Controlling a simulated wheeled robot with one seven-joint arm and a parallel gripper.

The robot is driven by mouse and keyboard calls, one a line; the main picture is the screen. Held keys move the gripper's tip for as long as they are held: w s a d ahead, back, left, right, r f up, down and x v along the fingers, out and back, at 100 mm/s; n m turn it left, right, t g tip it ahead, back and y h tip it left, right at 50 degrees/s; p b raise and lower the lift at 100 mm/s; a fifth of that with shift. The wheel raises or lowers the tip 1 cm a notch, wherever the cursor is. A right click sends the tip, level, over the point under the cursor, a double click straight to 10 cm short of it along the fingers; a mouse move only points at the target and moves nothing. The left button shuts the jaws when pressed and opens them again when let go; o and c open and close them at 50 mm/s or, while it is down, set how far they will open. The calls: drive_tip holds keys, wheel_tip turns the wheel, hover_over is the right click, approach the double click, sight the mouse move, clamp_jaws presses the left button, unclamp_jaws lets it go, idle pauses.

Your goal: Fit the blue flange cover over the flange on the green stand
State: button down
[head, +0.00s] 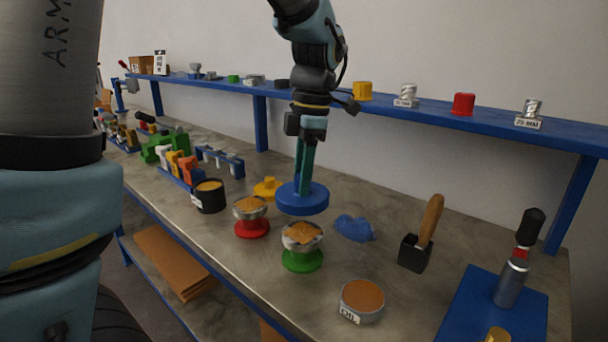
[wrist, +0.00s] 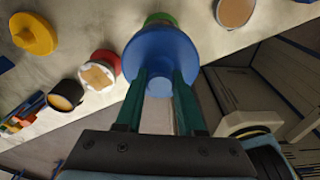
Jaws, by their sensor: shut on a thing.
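My gripper (head: 306,172) is shut on the blue flange cover (head: 302,199) and holds it above the workbench. In the wrist view the blue cover (wrist: 160,58) sits between the two green fingers (wrist: 160,88). The green stand (head: 302,262) stands on the bench, in front of and below the cover, with a metal flange (head: 302,238) on top that has a tan face. In the wrist view only a sliver of the green stand (wrist: 160,18) shows past the cover; its flange is hidden there. The cover is apart from the flange in the head view.
A red stand (head: 251,228) with a similar flange is just left of the green one. A yellow cover (head: 268,188), a black tin (head: 209,196), a blue cloth (head: 354,228), a round tin (head: 362,300) and a brush (head: 422,235) are nearby. A blue shelf (head: 400,108) runs behind.

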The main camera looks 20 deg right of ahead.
drive_tip(key=b, duration=0.2)
hover_over(300, 233)
drive_tip(key=shift+d+f, duration=0.15)
drive_tip(key=shift+f, duration=1)
drive_tip(key=shift+d+f, duration=0.15)
drive_tip(key=shift+f, duration=0.95)
drive_tip(key=shift+f, duration=0.25)
drive_tip(key=shift+f+b, duration=0.9)
drive_tip(key=shift+f, duration=1)
drive_tip(key=shift+c, duration=2.2)
unclamp_jaws()
